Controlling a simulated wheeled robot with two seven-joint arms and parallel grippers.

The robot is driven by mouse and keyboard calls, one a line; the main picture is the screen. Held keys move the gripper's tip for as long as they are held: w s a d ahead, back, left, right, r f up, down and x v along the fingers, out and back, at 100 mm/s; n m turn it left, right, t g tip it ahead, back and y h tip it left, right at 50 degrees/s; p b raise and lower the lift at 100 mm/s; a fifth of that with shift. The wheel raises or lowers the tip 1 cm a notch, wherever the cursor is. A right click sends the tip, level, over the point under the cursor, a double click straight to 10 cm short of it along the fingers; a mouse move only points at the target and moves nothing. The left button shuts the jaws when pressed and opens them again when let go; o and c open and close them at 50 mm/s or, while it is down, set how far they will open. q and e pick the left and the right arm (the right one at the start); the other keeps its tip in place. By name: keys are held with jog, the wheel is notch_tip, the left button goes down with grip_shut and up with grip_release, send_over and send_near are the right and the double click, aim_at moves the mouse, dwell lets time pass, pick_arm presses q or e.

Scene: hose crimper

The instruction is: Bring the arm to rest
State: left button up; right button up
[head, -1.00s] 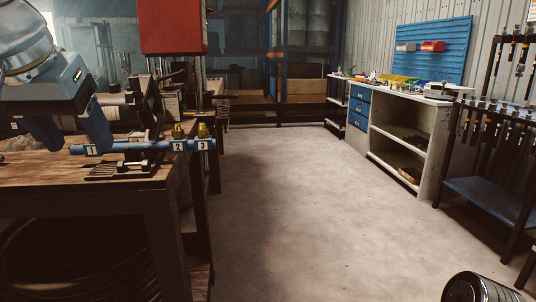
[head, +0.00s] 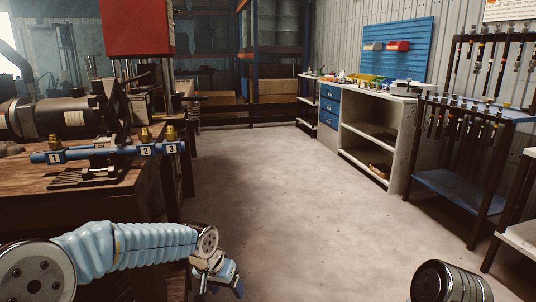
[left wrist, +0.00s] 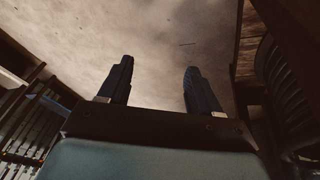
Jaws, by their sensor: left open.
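My left gripper (head: 222,277) is at the bottom of the head view, beyond my pale blue sleeved forearm, low beside the workbench. In the left wrist view its two dark fingers (left wrist: 158,78) stand wide apart, with nothing between them and bare floor beyond. The blue bar (head: 100,153) with number labels 1, 2 and 3 is on the bench at the left, apart from the gripper. Brass fittings stand on it near all three labels. My right gripper is not in view.
The wooden workbench (head: 95,205) with a dark machine (head: 65,118) fills the left side. The concrete floor (head: 290,200) is open in the middle. A shelf counter (head: 365,145) and a dark rack with a blue shelf (head: 455,190) stand at the right.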

pick_arm(q)
jog(key=s+f+n+g+h, duration=0.1)
jog(key=s+f, duration=0.3)
jog(key=f, duration=0.3)
jog(key=s+d+f, duration=0.1)
jog(key=s+f, duration=0.2)
jog(key=f, duration=0.4)
jog(key=s+f+n+g+h, duration=0.1)
jog(key=s+f, duration=0.3)
jog(key=f, duration=0.3)
jog(key=s+f+n, duration=0.2)
jog(key=s+f, duration=0.6)
jog(key=s, duration=0.5)
jog(key=shift+s+a+n, duration=0.4)
